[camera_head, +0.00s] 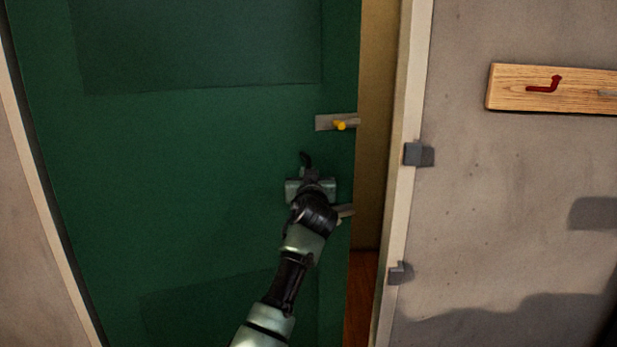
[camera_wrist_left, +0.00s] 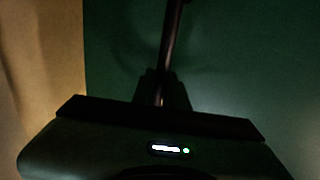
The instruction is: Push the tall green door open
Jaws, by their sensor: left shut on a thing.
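The tall green door (camera_head: 180,180) fills the left and middle of the head view and the right of the wrist view (camera_wrist_left: 250,60). It stands ajar, with a gap along its right edge. A dark, thin handle (camera_wrist_left: 172,35) crosses the upper middle of the wrist view. My left gripper (camera_head: 307,168) is at the door's right part, shut on this handle; it also shows in the wrist view (camera_wrist_left: 161,92). The fingers and wrist hide most of the handle in the head view. My right gripper is in neither view.
A latch with a yellow knob (camera_head: 340,124) sits on the door above my gripper. The pale door frame (camera_head: 404,110) carries two grey brackets (camera_head: 418,154). Brown floor (camera_head: 361,290) shows through the gap. A wooden hook rail (camera_head: 510,88) hangs on the right wall.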

